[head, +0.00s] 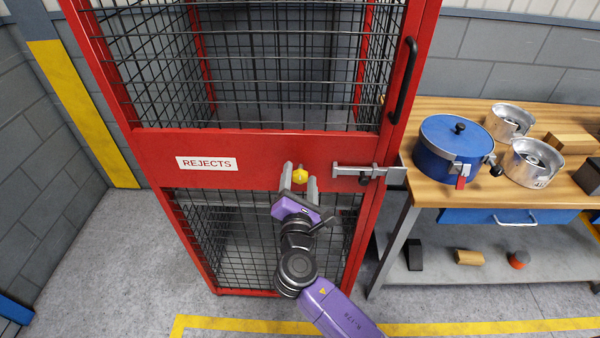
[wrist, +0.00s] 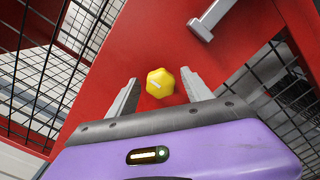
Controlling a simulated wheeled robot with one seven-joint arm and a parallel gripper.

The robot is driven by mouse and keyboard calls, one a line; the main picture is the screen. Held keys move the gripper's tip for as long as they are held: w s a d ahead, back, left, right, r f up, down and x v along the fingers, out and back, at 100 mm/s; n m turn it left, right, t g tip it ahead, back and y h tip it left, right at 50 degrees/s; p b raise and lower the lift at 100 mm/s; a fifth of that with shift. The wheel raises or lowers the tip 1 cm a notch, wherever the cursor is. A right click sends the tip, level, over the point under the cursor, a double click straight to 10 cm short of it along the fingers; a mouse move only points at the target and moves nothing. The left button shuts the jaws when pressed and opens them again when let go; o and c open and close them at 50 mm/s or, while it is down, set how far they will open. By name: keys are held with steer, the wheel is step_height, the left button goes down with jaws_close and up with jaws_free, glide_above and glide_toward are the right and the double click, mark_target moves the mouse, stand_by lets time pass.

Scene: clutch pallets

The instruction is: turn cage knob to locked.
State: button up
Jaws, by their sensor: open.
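The yellow cage knob (head: 299,177) sits on the red cross panel of the cage door, right of the REJECTS label. It also shows in the wrist view (wrist: 160,83), faceted, with a short pale mark slanting on its face. My gripper (head: 299,176) is open, with one finger on each side of the knob. In the wrist view the fingers (wrist: 158,82) stand apart from the knob, with a gap on both sides. I cannot tell how far the fingertips are from the panel.
The red mesh cage (head: 160,152) has a grey slide bolt (head: 355,171) right of the knob and a black handle (head: 403,80) above it. A wooden workbench (head: 425,110) with a blue pot (head: 452,147) and metal parts stands at the right.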

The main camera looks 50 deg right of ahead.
steer(key=shift+w+d, duration=0.35)
steer(key=shift+d, duration=0.15)
jaws_close()
